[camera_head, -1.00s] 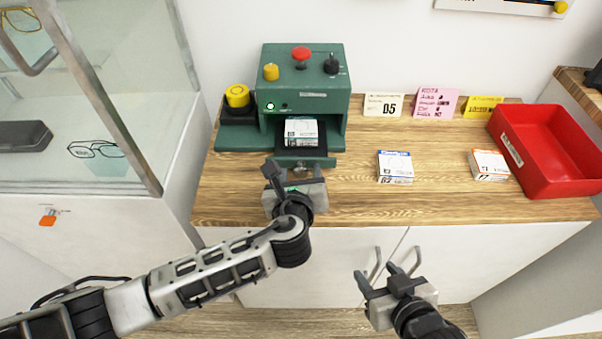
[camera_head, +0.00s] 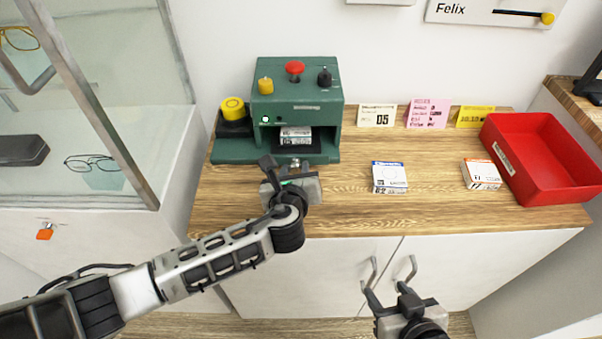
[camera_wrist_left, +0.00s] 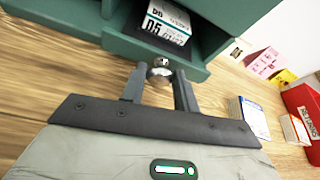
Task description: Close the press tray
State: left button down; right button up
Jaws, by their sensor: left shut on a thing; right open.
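The green press (camera_head: 297,90) stands at the back left of the wooden counter. Its tray (camera_head: 321,138) is dark inside and mostly within the press opening, its front about level with the base. A white labelled box (camera_head: 296,136) lies on the tray, partly under the press body; it also shows in the left wrist view (camera_wrist_left: 168,22). My left gripper (camera_head: 289,169) is shut on the round metal tray knob (camera_wrist_left: 160,66) at the tray front. My right gripper (camera_head: 388,293) is open and empty, low in front of the cabinet doors.
A blue-and-white box (camera_head: 389,178) and an orange-and-white box (camera_head: 481,174) lie on the counter. A red bin (camera_head: 541,160) is at the right. Cards (camera_head: 428,113) stand along the wall. A yellow button (camera_head: 232,107) is left of the press. A glass case (camera_head: 95,110) borders the left.

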pick_arm(q)
jog(key=c, duration=1.1)
grip_release()
jog(key=shift+o, duration=0.2)
jog(key=p+v, duration=0.1)
jog(key=v, duration=1.5)
